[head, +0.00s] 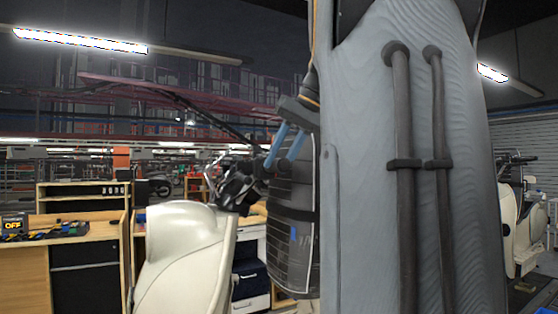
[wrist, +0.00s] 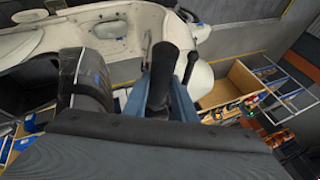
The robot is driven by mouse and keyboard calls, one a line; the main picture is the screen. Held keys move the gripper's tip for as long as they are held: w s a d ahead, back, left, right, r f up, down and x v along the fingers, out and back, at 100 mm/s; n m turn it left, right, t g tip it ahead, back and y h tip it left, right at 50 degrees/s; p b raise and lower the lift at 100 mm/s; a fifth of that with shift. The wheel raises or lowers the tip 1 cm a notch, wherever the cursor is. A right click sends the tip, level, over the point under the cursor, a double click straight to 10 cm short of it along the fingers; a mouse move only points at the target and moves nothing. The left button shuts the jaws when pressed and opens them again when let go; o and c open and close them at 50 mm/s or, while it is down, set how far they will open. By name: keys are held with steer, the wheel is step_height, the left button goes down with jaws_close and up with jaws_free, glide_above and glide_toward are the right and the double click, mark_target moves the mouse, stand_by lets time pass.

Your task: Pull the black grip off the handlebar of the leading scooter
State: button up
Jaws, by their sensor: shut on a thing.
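The leading scooter's cream front body (head: 185,255) stands at lower left in the head view, its dark handlebar area (head: 236,190) at the top. Its cream body also spans the top of the wrist view (wrist: 110,35). My gripper (head: 282,148) has blue fingers just right of and above the handlebar. In the wrist view, the black grip (wrist: 161,78) lies between the blue fingers of my gripper (wrist: 165,98), which is shut on it. A thin black lever (wrist: 192,66) sticks up to its right, apart from it. I cannot tell whether the grip still sits on the bar.
A wooden workbench (head: 28,262) with tools stands behind the scooter at left. Another cream scooter (head: 526,230) is at the far right, partly cut off. My grey arm hides much of the middle and right of the head view.

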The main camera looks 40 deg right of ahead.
mark_target(283, 170)
steer(key=shift+s+a, duration=0.2)
steer(key=shift+s, duration=0.35)
stand_by(0.8)
steer(key=shift+s+a+r, duration=0.1)
steer(key=shift+s+a, duration=0.15)
steer(key=shift+s, duration=0.4)
steer(key=shift+s+a, duration=0.25)
steer(key=shift+s, duration=0.4)
steer(key=shift+s, duration=0.1)
steer(key=shift+s+a+r, duration=0.1)
steer(key=shift+s+a, duration=0.2)
steer(key=shift+s, duration=0.35)
steer(key=shift+s+a, duration=0.25)
steer(key=shift+s, duration=0.4)
steer(key=shift+s, duration=0.1)
steer(key=shift+s+a+r+p, duration=0.15)
steer(key=shift+s+a, duration=0.1)
steer(key=shift+s, duration=0.4)
steer(key=shift+s+a+f+p, duration=0.15)
steer(key=shift+s+a, duration=0.1)
steer(key=shift+s, duration=0.4)
steer(key=shift+s+r, duration=0.1)
steer(key=shift+r, duration=0.05)
steer(key=shift+s+a+r, duration=0.1)
steer(key=shift+s+a, duration=0.2)
steer(key=shift+s, duration=0.35)
steer(key=shift+s+a, duration=0.25)
steer(key=shift+s, duration=0.4)
steer(key=shift+s+p, duration=0.1)
steer(key=shift+p, duration=0.2)
